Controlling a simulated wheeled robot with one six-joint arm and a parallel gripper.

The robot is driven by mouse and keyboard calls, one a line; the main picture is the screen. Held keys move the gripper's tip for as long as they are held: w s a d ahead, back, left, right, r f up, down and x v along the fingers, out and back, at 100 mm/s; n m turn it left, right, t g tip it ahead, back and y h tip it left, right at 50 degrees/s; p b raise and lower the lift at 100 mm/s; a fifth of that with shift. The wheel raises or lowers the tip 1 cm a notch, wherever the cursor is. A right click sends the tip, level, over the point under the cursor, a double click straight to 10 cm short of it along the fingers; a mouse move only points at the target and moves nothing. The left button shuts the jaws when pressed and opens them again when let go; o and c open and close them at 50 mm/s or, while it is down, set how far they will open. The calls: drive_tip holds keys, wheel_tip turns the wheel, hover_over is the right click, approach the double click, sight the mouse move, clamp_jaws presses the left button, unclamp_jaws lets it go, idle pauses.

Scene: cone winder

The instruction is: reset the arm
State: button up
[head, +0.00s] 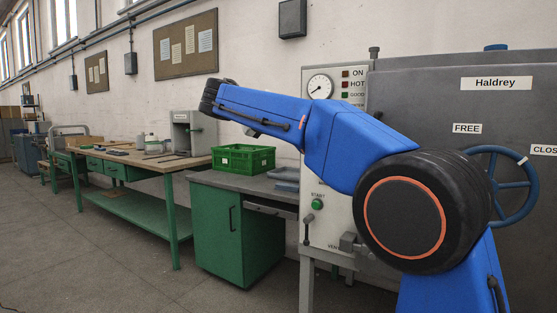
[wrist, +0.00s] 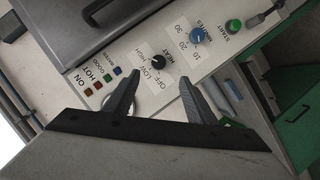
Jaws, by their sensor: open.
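My arm (head: 262,105) is blue with black joints. In the head view it rises from the lower right and reaches left across the front of the machine, with a bent elbow. My gripper (wrist: 158,77) shows in the wrist view as two dark fingers spread apart, with nothing between them. Beyond the fingers is the control panel (wrist: 215,62), seen tilted, and the fingers appear apart from it. The gripper fingers cannot be made out in the head view.
The grey machine (head: 420,110) marked Haldrey, with a blue handwheel (head: 530,205), stands close behind my arm. A green crate (head: 243,160) sits on the grey-topped bench. A wooden-topped workbench (head: 140,160) stands farther left. The floor (head: 120,270) at front left is clear.

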drive_tip(key=s+d+f+n+g+y, duration=0.25)
drive_tip(key=s+d+f+y, duration=0.25)
drive_tip(key=s+d+f, duration=1.25)
drive_tip(key=s+d+f+m+g+y, duration=0.1)
drive_tip(key=s+f+y, duration=0.5)
drive_tip(key=s+f, duration=2)
drive_tip(key=shift+s+d+f+m+y, duration=0.15)
drive_tip(key=shift+s+d+m+y, duration=0.25)
drive_tip(key=shift+s+d, duration=0.55)
drive_tip(key=shift+s+a+g, duration=0.2)
drive_tip(key=shift+g, duration=0.05)
